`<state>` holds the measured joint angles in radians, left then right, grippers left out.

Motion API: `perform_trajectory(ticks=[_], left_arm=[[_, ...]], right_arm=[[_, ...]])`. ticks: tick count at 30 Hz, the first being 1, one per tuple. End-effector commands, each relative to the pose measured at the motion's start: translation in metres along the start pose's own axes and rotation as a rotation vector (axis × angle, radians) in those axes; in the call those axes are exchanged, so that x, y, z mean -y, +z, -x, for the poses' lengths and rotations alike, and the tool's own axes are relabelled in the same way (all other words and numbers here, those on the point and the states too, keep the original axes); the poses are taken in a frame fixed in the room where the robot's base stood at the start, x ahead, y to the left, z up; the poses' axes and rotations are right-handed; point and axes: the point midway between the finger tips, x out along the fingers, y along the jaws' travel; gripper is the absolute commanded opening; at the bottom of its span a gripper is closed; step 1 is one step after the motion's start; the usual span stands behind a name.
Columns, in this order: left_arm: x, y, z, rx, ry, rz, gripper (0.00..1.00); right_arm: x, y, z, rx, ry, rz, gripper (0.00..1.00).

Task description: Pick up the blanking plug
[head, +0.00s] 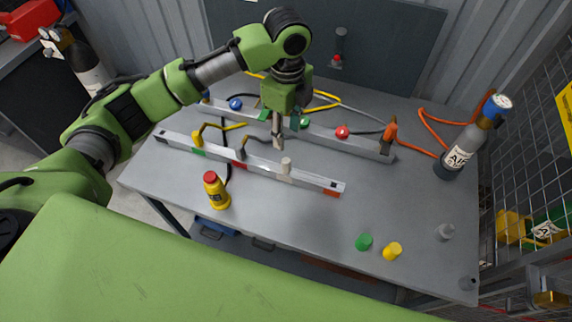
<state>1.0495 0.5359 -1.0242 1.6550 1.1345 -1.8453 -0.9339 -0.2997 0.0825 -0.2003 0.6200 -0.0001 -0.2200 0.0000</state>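A small pale beige plug (286,166), which looks like the blanking plug, stands upright on the front rail (215,155), right of its middle. My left gripper (279,146) points down just behind and slightly left of this plug, apart from it in the picture. Its fingers look narrow from here, and I cannot tell whether they are open or shut. I see nothing clearly held between them. A grey plug-like piece (444,232) stands on the bench at the right. My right gripper is not in view.
A yellow bottle with a red top (216,190) stands before the front rail. A rear rail (345,139) carries coloured fittings and hoses. A green cap (364,242) and yellow cap (392,251) lie front right. A grey cylinder (462,150) stands at the right edge.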

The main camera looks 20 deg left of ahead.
Motion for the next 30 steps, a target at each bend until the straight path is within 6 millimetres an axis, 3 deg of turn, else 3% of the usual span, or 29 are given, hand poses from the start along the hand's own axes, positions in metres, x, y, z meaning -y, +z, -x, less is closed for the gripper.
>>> perform_trajectory(ticks=[9,16,22,30], left_arm=[[-0.001,-0.001,-0.060,-0.002,0.003,0.001,0.38],[-0.001,-0.001,-0.078,-0.002,0.000,0.001,0.38],[-0.005,-0.001,-0.103,-0.001,0.003,0.001,0.38],[-0.003,0.000,-0.128,-0.001,-0.002,0.001,0.38]], right_arm=[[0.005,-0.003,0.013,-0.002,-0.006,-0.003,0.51],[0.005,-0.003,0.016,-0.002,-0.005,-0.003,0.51],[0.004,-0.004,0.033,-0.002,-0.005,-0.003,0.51],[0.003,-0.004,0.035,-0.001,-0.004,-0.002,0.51]])
